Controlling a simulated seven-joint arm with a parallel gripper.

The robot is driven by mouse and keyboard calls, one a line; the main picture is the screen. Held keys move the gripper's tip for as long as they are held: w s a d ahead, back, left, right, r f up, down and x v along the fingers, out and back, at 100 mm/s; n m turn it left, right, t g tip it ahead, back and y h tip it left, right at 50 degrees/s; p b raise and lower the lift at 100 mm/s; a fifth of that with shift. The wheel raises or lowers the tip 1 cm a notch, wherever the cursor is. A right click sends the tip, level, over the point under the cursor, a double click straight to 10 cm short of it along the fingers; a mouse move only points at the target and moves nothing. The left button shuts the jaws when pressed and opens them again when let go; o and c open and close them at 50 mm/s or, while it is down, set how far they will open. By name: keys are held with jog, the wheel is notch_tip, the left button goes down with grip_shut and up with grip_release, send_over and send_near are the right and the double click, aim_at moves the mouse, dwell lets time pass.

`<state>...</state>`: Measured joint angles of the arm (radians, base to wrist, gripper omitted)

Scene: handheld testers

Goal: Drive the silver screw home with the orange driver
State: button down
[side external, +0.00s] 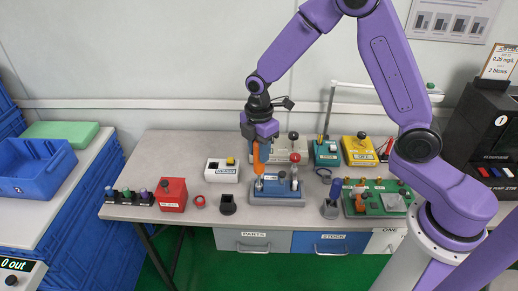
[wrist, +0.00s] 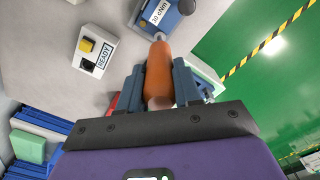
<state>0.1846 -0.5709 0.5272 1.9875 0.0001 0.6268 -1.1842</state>
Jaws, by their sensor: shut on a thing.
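My gripper (side external: 258,140) is shut on the orange driver (side external: 258,158) and holds it upright, tip down, over the left part of the blue-grey tester (side external: 290,201). In the wrist view the orange handle (wrist: 158,75) sits between the two fingers of my gripper (wrist: 160,82). The driver's far end points at the tester (wrist: 176,20), beside its "30 cNm" label. A small silvery piece shows at the driver's tip; I cannot tell whether it is the shaft or the silver screw. Whether the tip touches a screw is unclear.
A white READY box (side external: 215,174) with a yellow button stands left of the tester. A dark cup (side external: 228,204), red ring (side external: 199,201) and red box (side external: 172,196) are farther left. A green board (side external: 370,208) with small parts lies right. The table's back left is clear.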

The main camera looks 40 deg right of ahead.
jog(key=shift+f, duration=0.85)
dwell(3.5)
jog(key=shift+r, duration=0.1)
dwell(1.0)
